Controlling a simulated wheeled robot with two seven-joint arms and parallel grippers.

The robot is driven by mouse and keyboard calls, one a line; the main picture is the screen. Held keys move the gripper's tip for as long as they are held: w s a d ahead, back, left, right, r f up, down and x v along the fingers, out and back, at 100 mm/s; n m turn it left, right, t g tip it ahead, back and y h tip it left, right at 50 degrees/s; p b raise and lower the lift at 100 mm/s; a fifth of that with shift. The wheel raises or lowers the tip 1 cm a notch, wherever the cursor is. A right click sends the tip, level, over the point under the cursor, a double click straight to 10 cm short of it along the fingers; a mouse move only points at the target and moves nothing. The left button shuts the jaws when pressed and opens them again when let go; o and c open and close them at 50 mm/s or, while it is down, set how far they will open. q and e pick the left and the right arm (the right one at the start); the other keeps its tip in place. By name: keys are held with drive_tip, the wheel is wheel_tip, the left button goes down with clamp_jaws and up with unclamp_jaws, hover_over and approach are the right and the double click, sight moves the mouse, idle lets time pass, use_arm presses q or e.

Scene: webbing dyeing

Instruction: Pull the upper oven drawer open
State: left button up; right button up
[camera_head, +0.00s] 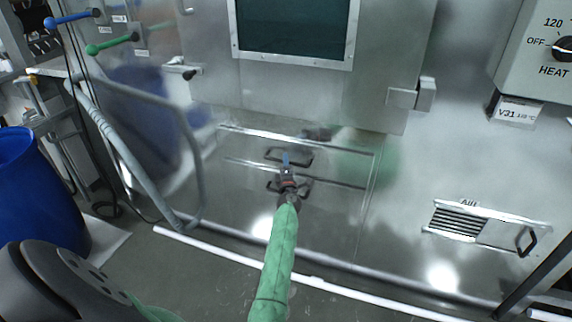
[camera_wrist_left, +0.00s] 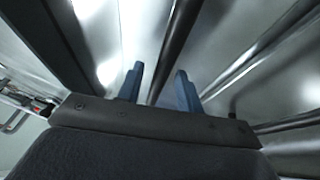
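The upper oven drawer (camera_head: 245,145) is a flat steel front low on the machine, and it looks shut. Its dark bar handle (camera_head: 304,161) is partly hidden by my left gripper (camera_head: 286,160), which overlaps it in the head view. In the left wrist view the two blue fingers of my left gripper (camera_wrist_left: 160,88) stand apart. A dark strip (camera_wrist_left: 178,40) runs between and beyond them; I cannot tell whether it is the handle or a seam, or whether the fingers touch anything. My right gripper is not in view.
A lower drawer handle (camera_head: 273,187) sits just below, beside my left wrist. A grey hose (camera_head: 190,150) loops at the left, near a blue barrel (camera_head: 38,195). A vent panel (camera_head: 480,228) is at the right. A white strip (camera_head: 330,288) crosses the floor in front.

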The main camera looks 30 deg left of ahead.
use_arm(q)
drive_tip(key=shift+w+a, duration=0.25)
drive_tip(key=shift+w, duration=0.1)
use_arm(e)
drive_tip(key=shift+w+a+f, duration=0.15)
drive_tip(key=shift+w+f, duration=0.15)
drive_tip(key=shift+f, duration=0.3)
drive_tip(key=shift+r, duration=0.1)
use_arm(q)
clamp_jaws()
drive_tip(key=shift+s, duration=0.15)
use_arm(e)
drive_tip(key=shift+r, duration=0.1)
